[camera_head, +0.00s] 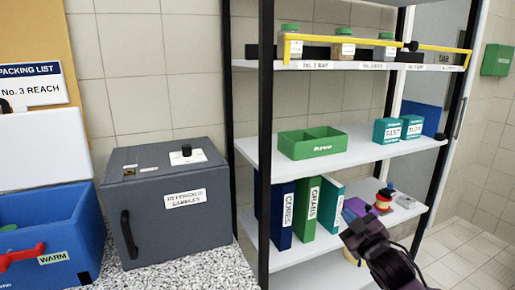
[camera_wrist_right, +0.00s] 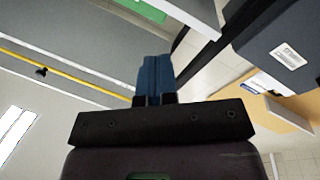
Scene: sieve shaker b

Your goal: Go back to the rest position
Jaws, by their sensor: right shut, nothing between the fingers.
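My right gripper (camera_head: 356,232) is at the lower right of the head view, in front of the shelf unit's lower board. In the right wrist view its two blue fingers (camera_wrist_right: 154,76) are pressed together with nothing between them. The fingertips are hard to make out in the head view. My left gripper is in neither view.
The shelf unit (camera_head: 350,150) holds a green tray (camera_head: 312,144), teal boxes (camera_head: 391,130) and upright binders (camera_head: 306,208). A yellow bar (camera_head: 440,49) crosses its upper shelf. A grey box (camera_head: 168,200) and a blue crate (camera_head: 42,212) stand left. Open floor (camera_head: 465,245) lies right.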

